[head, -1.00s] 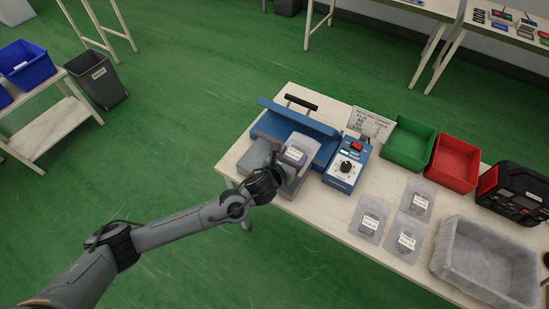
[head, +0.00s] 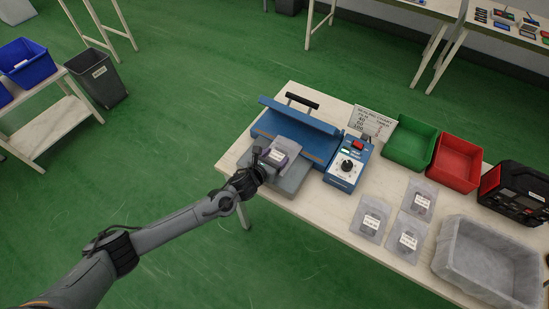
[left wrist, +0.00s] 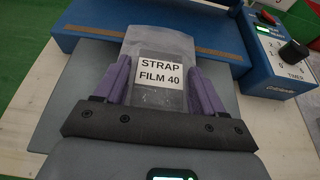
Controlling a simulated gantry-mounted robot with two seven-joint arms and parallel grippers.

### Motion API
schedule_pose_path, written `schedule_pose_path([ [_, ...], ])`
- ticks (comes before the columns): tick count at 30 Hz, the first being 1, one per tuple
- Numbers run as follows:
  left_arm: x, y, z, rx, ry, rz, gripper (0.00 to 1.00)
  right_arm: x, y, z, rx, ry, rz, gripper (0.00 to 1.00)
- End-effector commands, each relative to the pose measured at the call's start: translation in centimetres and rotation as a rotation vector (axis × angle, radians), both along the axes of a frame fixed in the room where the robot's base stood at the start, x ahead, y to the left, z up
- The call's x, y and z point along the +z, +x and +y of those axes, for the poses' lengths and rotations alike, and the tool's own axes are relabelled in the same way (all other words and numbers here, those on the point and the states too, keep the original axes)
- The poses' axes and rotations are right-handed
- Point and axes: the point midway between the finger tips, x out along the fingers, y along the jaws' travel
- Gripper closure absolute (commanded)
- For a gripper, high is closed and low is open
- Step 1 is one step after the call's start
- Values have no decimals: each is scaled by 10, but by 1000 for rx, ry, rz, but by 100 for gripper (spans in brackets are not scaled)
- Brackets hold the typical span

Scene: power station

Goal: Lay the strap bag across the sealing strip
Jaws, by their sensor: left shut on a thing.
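The strap bag (left wrist: 160,88) is a clear bag with a dark item inside and a label reading "STRAP FILM 40". My left gripper (left wrist: 165,95) is shut on it, with a purple finger at each side. In the head view the bag (head: 284,148) is over the front of the blue sealer (head: 318,140). I cannot tell whether the bag touches the strip. In the head view my left gripper (head: 272,157) partly hides the sealer's front. My right gripper is not in view.
A blue control box (head: 347,163) with a dial stands right of the sealer. Several bags like this bag (head: 371,217) lie on the table. A grey bin (head: 445,262), green bin (head: 410,143) and red bin (head: 455,161) stand to the right. A sealing chart (head: 371,121) stands behind.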

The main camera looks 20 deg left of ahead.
Motion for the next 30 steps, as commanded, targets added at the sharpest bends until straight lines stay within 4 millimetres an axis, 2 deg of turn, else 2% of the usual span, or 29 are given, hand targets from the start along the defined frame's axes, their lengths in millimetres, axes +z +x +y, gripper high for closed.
schedule_pose_path([
  [11,-4,0,0,0,0,0,60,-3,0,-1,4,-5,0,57],
  [12,-3,0,0,0,0,0,26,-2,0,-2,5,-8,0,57],
  [16,-3,0,0,0,0,0,6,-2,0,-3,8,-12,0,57],
  [27,2,0,0,0,0,-1,5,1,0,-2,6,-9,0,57],
  [30,3,-6,2,0,1,1,5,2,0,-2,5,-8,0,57],
])
